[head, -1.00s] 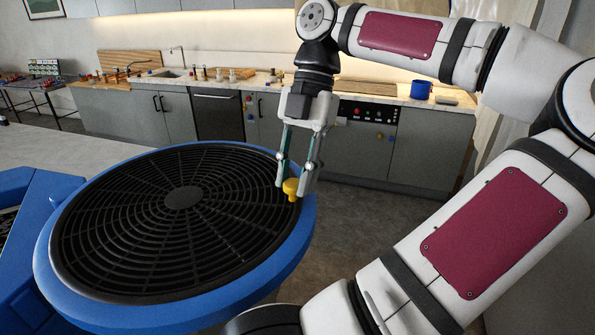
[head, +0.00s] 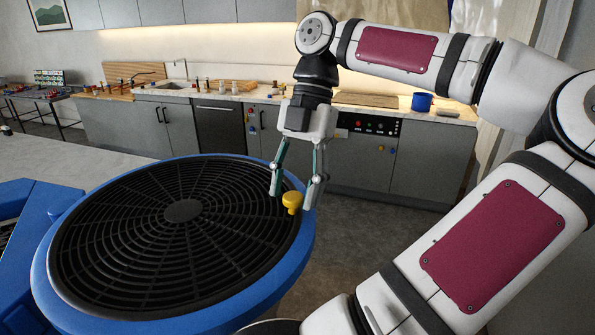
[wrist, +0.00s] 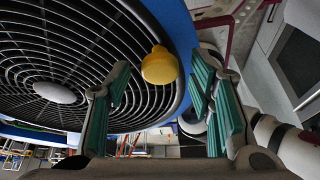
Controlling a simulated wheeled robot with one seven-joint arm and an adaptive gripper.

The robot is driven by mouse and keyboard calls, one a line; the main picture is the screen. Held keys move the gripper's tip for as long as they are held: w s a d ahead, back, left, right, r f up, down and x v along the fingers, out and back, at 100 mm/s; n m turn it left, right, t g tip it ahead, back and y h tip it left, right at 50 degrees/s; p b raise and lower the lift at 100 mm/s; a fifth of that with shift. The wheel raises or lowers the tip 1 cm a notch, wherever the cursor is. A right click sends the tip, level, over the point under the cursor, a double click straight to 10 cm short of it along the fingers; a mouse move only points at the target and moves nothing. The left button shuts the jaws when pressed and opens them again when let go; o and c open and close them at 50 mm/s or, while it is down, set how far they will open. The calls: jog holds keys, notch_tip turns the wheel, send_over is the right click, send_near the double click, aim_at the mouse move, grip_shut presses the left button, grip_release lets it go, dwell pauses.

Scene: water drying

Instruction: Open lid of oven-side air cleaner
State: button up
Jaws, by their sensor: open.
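The air cleaner's round lid is a black ringed grille (head: 130,232) in a blue rim (head: 285,262), lying flat and closed in the head view. A yellow knob (head: 292,201) stands on the grille near its right edge. My gripper (head: 292,194) points down over the knob, open, with one finger on each side of it. In the wrist view the knob (wrist: 160,66) shows beyond and between the teal-padded fingers (wrist: 160,90), and the grille (wrist: 70,50) fills the upper left. I cannot tell whether a finger touches the knob.
A grey kitchen counter with cabinets (head: 230,125) runs along the back wall, with a blue mug (head: 422,102) on it. Another blue unit (head: 30,225) stands at the left. Bare floor (head: 365,235) lies between the cleaner and the counter.

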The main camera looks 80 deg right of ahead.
jog(key=v, duration=1.2)
jog(key=shift+f, duration=0.1)
